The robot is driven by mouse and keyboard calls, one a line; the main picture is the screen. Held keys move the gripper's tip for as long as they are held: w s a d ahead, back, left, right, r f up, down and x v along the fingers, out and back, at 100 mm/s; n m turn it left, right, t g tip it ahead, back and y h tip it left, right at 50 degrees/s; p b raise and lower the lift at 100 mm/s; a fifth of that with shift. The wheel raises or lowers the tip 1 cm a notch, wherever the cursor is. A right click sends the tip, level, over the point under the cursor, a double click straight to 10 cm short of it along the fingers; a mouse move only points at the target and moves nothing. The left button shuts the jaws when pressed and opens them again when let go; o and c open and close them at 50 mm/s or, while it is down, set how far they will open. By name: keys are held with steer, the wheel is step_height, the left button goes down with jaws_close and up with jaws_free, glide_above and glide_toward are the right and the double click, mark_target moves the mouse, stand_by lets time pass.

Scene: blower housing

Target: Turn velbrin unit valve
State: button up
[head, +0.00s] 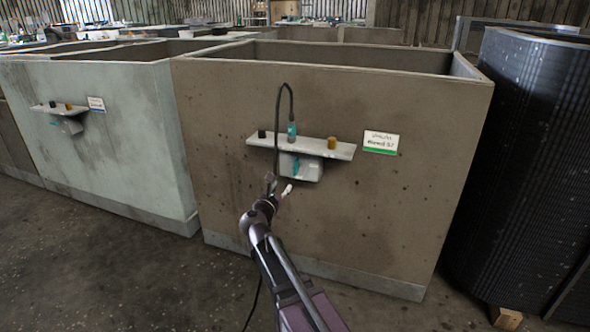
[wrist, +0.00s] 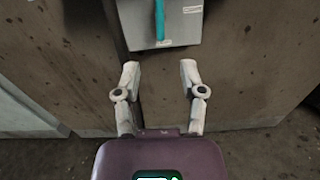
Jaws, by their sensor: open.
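The unit is a grey box (head: 301,167) under a small shelf on the front of the brown concrete tank. A teal valve handle (head: 296,166) shows on its face. In the wrist view the handle (wrist: 160,20) hangs as an upright bar on the grey box (wrist: 188,22), at the top of the picture. My gripper (wrist: 158,68) is open and empty, its two fingers apart below the box. In the head view my gripper (head: 284,187) is just below the box and close to the tank wall. The label's text is too small to read surely.
The shelf (head: 340,150) above the box carries a black knob (head: 262,134), a teal fitting (head: 292,130) with a black hose, and an amber knob (head: 332,143). A green-edged label (head: 381,142) is right of it. A paler tank (head: 130,140) with a similar unit stands left.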

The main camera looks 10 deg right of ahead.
mark_target(295, 168)
steer(key=shift+w, duration=0.1)
steer(key=x, duration=1.3)
steer(key=shift+w+d, duration=0.2)
steer(key=shift+d, duration=0.05)
jaws_close()
